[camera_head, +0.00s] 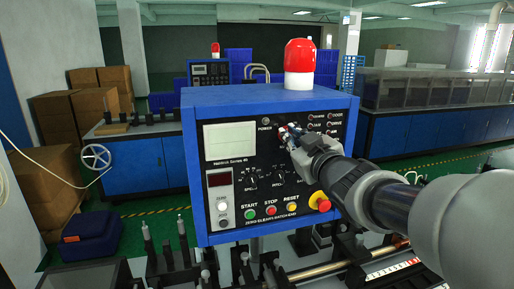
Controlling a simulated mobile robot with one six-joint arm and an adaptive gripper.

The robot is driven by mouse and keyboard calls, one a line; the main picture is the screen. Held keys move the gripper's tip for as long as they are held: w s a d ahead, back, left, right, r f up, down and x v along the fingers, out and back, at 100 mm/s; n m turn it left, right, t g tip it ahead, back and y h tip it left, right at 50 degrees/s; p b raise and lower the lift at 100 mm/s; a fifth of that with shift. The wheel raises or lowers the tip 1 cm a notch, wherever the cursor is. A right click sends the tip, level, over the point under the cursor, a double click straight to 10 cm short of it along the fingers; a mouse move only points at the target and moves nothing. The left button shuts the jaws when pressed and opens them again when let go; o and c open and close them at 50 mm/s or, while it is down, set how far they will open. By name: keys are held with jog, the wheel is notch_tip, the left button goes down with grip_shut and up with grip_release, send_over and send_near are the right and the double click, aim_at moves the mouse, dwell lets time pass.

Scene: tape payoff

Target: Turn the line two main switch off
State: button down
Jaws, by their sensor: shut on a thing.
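A blue control box (199,106) with a black front panel fills the middle of the view. My gripper (286,133) reaches in from the right and is against the upper middle of that panel, just right and below the POWER label (264,127). It is shut on a small part there, which I take to be the main switch. The switch is mostly hidden by the fingers, so its angle cannot be read. No line number can be read on the box.
A red emergency button (319,201) sits below my wrist, right of the START (250,214), STOP (271,211) and RESET (292,207) buttons. A red beacon (300,56) tops the box. A similar box (209,73) stands behind. Rods and fixtures lie below.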

jog(key=shift+a+n+b, duration=0.1)
jog(key=shift+n+b, duration=1.35)
jog(key=shift+n, duration=0.85)
jog(key=c, duration=1.7)
grip_release()
jog(key=s, duration=0.4)
jog(key=s+d, duration=0.1)
jog(key=s, duration=0.3)
jog(key=s+d, duration=0.1)
jog(key=s, duration=0.2)
jog(key=shift+s+d, duration=0.15)
jog(key=shift+s, duration=0.25)
jog(key=shift+f, duration=0.1)
